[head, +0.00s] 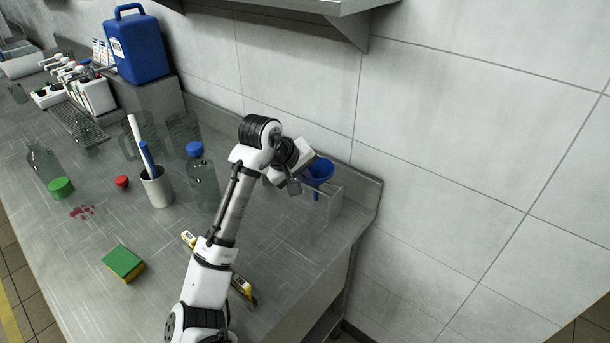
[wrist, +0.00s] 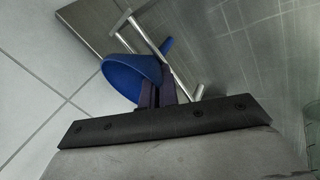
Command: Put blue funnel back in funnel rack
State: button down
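The blue funnel (head: 318,172) is at the right end of the counter, wide mouth up in the head view, with a bit of blue showing lower down. The grey funnel rack (head: 333,203) is directly below and beside it. I cannot tell whether the stem is inside the rack or in front of it. My gripper (head: 294,186) is at the funnel's left side. In the wrist view, its dark fingers (wrist: 157,95) are close together against the funnel (wrist: 128,78) and appear shut on it. The rack's pale bars (wrist: 150,40) show just beyond.
A yellow level-like tool (head: 242,288) lies under my arm, and a green sponge (head: 123,263) lies further left. The tiled wall is close behind the rack; the counter ends just right of it.

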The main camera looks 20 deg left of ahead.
jog(key=c, duration=2.1)
grip_release()
jog(key=shift+d+f, duration=0.1)
jog(key=shift+f, duration=0.2)
jog(key=shift+c, duration=0.2)
jog(key=o, duration=0.6)
jog(key=shift+c, duration=0.2)
jog(key=shift+f, duration=0.1)
jog(key=shift+s, duration=0.1)
jog(key=shift+c, duration=1)
jog(key=shift+o, duration=0.4)
